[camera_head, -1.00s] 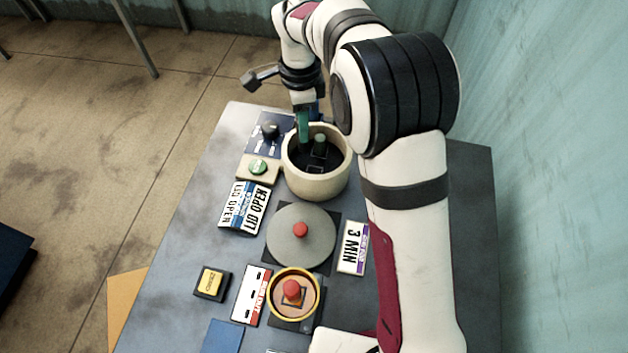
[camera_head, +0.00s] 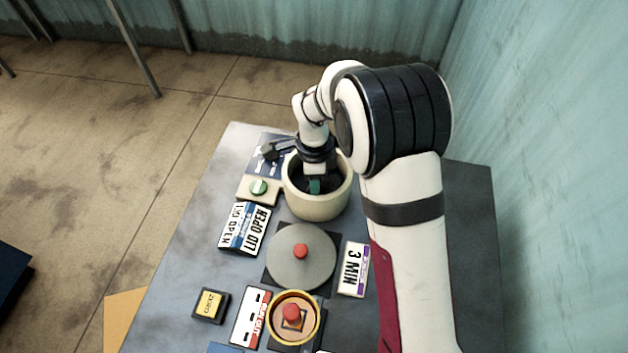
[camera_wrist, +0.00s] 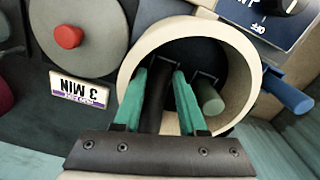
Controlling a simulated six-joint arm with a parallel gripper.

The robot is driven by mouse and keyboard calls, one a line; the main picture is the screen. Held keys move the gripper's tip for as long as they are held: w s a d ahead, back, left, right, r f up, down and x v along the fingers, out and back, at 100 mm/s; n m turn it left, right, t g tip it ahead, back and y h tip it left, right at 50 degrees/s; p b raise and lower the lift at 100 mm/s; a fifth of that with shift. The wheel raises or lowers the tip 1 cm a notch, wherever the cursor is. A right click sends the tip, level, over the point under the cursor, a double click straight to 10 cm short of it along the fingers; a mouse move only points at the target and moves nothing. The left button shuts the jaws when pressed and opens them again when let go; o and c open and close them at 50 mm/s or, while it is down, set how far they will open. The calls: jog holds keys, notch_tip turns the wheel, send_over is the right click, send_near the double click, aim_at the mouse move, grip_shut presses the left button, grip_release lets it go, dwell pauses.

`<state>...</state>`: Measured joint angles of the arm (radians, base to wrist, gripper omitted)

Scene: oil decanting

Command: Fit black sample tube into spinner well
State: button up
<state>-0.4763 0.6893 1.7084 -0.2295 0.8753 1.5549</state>
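The spinner is a cream round bowl (camera_head: 318,207) with a dark inside; its rim also shows in the wrist view (camera_wrist: 128,72). My gripper (camera_head: 314,186) reaches down into the bowl. In the wrist view, my gripper's green fingers (camera_wrist: 160,82) stand on both sides of the black sample tube (camera_wrist: 155,105) and appear shut on it. The tube points down toward the bowl floor; its lower end and the well under it are not clear. A grey-green tube (camera_wrist: 210,98) stands in the bowl just right of the fingers.
A grey disc lid with a red knob (camera_head: 301,252) lies in front of the bowl. A green button (camera_head: 258,187) and a LID OPEN sign (camera_head: 245,228) are to the left. A 3 MIN sign (camera_head: 354,268) is at right. A blue rod (camera_wrist: 290,95) sticks out beside the bowl.

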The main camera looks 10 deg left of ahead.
aim_at(332, 181)
jog(key=shift+r, duration=0.1)
jog(key=shift+w+r, duration=0.1)
jog(key=shift+r, duration=0.15)
jog(key=shift+o, duration=0.4)
notch_tip(332, 181, up, 11)
jog(key=o, duration=0.3)
jog(key=shift+r, duration=0.3)
jog(key=w+d+r, duration=0.1)
jog(key=d+r, duration=0.4)
jog(key=r, duration=0.3)
notch_tip(332, 181, down, 16)
jog(key=shift+r, duration=0.15)
